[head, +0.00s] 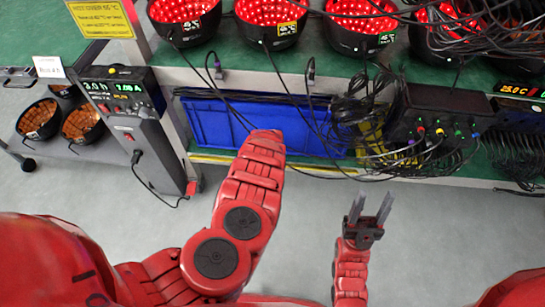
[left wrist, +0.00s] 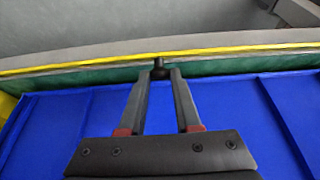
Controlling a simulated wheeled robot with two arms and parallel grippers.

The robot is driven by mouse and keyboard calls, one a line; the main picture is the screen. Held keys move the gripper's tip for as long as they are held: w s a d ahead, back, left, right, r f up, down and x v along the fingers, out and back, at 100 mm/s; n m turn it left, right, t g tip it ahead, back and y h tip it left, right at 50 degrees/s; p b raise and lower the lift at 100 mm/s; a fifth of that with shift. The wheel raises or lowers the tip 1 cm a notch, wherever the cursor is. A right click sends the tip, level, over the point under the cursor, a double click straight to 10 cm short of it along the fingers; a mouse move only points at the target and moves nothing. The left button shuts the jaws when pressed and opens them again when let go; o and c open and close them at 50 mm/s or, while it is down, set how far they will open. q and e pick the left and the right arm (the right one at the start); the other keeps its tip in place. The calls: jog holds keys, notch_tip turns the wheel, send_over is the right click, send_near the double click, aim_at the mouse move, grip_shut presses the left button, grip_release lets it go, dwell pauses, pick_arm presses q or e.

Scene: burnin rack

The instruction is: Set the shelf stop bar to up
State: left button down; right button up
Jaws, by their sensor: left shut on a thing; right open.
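The yellow shelf stop bar (head: 212,159) runs along the front edge of the lower shelf, before the blue bin. It also crosses the left wrist view (left wrist: 240,50), with a small dark knob (left wrist: 159,63) at its middle. My left gripper (left wrist: 158,77) is shut on that knob, its two fingers closing at the tips. In the head view my left forearm hides the left fingers and the middle of the bar. I cannot tell for certain whether the bar is up or down. My right gripper (head: 370,207) is open and empty over the floor, apart from the rack.
A blue bin (head: 208,123) fills the shelf behind the bar. Loose cables and a black connector box (head: 440,115) are to the right. Red-lit lamps (head: 270,20) stand on the green upper shelf. A power supply column (head: 145,145) stands left. The grey floor in front is clear.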

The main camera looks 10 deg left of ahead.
pick_arm(q)
jog(key=c, duration=0.6)
grip_release()
jog(key=shift+r, duration=0.15)
jog(key=shift+r, duration=0.2)
jog(key=p+v, duration=1.1)
jog(key=v, duration=0.5)
jog(key=shift+s+r, duration=0.3)
jog(key=shift+r, duration=0.05)
jog(key=shift+p, duration=0.3)
